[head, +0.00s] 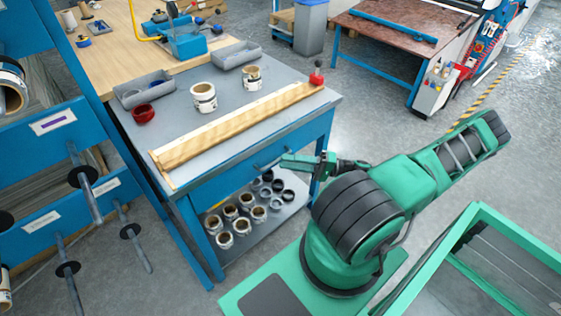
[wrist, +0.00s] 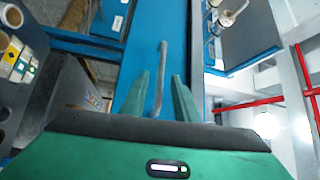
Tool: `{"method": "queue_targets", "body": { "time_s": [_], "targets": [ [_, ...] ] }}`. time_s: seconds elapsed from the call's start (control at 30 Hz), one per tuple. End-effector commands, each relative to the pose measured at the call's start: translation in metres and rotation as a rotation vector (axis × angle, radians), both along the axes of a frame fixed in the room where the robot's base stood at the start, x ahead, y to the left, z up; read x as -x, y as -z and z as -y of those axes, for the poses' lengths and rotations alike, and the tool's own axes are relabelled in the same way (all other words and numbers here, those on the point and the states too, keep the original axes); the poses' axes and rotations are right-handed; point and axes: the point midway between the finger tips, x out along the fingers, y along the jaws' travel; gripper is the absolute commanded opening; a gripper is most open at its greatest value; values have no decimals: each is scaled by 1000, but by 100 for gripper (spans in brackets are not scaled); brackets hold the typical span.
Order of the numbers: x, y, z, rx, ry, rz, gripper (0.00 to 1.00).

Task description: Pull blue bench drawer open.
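The blue bench drawer (head: 230,182) is in the front of the grey-topped bench, below its top, and looks shut. In the wrist view the blue drawer front (wrist: 140,60) shows with a grey bar handle (wrist: 162,60) on it. My gripper (head: 284,161) is at the drawer front, reaching in from the right. In the wrist view my gripper (wrist: 161,76) is open. The handle lies between its two green fingers, with a visible gap on each side. In the head view the handle is small and partly hidden by the gripper.
On the bench (head: 215,125) lie a long wooden strip (head: 235,128), rolls, grey trays and a red tape ring (head: 143,113). Several rolls stand on the lower shelf (head: 275,222). A blue rack (head: 60,130) with rods stands left. Grey floor is free beyond my arm.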

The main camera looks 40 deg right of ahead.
Motion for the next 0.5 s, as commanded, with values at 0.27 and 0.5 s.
{"method": "queue_targets", "body": {
  "time_s": [0.27,0.5],
  "targets": [
    [-16,-3,-18,0,-1,0,28],
    [-18,-3,-19,1,0,-1,28]
  ]
}}
